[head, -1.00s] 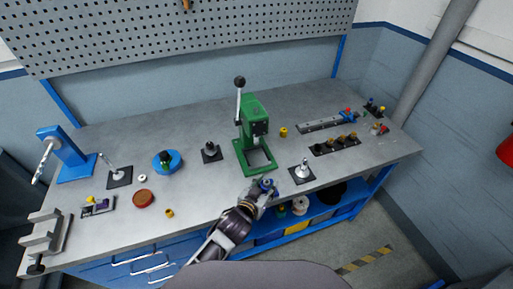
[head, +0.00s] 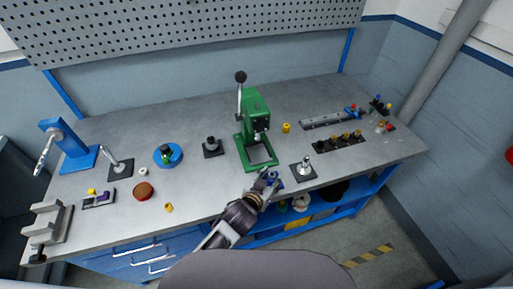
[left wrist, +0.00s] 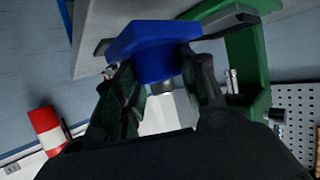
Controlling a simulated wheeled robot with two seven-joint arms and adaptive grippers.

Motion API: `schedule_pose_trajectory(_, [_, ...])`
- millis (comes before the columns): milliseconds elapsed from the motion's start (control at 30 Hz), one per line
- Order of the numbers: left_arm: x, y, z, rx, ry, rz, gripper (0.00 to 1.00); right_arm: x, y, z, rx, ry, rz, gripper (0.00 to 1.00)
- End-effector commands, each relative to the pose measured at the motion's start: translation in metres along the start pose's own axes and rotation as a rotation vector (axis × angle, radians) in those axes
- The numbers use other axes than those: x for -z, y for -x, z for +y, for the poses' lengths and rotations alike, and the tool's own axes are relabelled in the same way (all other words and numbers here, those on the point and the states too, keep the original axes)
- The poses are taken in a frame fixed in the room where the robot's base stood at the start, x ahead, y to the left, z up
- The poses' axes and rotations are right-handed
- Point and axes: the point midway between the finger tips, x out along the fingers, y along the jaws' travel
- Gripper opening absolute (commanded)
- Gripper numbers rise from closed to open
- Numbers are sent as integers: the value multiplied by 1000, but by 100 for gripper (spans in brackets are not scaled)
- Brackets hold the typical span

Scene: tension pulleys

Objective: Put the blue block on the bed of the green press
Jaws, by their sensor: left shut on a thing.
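The green press (head: 256,112) stands near the middle of the workbench, its lever with a black knob pointing up. Its green bed frame (head: 244,158) lies at its foot, towards me. My left gripper (head: 270,180) is at the bench's front edge, just in front of the bed. It is shut on the blue block (left wrist: 152,38), which shows above the fingers (left wrist: 162,82) in the left wrist view. In the head view the block (head: 277,179) is small and partly covered by the gripper. Green press parts (left wrist: 243,55) show on the right in the left wrist view. My right gripper is not in view.
A black-based metal post (head: 303,169) stands just right of the press bed. A black square fixture (head: 212,147) stands to its left. A yellow piece (head: 286,127) and a row of knobs (head: 338,143) lie to the right. Bare bench lies behind the press.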

Motion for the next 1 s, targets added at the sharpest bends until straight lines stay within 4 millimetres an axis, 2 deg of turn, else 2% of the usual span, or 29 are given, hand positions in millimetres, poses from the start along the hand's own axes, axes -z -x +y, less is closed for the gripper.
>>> schedule_pose_trajectory(1000, [30, -69, -75, 2, -2, 5, 7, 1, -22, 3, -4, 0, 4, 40])
